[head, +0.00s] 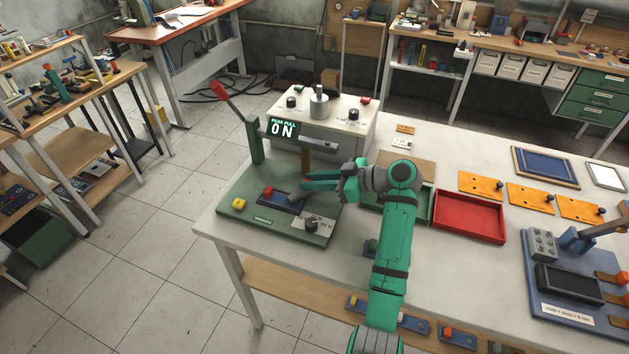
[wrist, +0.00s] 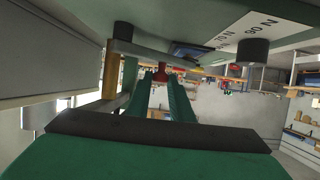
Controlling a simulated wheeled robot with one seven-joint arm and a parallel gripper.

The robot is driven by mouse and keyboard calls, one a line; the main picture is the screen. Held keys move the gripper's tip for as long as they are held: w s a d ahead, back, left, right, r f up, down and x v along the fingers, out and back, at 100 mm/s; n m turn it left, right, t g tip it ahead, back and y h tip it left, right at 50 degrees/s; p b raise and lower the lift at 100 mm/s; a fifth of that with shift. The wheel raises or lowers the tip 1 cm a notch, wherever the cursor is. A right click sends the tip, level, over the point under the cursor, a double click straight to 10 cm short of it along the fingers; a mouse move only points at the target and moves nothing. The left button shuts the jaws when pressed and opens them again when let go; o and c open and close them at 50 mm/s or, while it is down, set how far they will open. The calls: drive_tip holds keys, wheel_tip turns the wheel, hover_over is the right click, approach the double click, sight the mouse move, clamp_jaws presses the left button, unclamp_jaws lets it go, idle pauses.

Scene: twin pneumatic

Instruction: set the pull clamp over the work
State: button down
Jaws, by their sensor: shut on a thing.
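The pull tester's green base (head: 239,218) is at the near left of the bench. A blue block (head: 284,202) with a red part (head: 268,191) at its left lies on it. A brown upright (head: 306,160) stands behind. My gripper (head: 306,186) reaches in from the right, low over the base beside the blue block. Its fingers look nearly closed. In the wrist view a small red piece (wrist: 162,73) shows at the fingertips, likely part of the pull clamp. The rest of the held thing and its contact with the work are hidden.
The tester's housing (head: 345,120) carries knobs; its display (head: 283,128) reads 0 N. A red-tipped lever (head: 235,101) rises at the left. A red tray (head: 469,216) lies to the right.

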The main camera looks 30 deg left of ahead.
drive_tip(key=c, duration=1.6)
unclamp_jaws()
drive_tip(key=shift+w+d, duration=0.25)
drive_tip(key=shift+d, duration=0.2)
drive_tip(key=shift+c, duration=0.2)
drive_tip(key=shift+s+a, duration=0.1)
drive_tip(key=shift+a, duration=0.1)
drive_tip(key=shift+r, duration=0.1)
drive_tip(key=v, duration=1)
drive_tip(key=shift+d, duration=0.35)
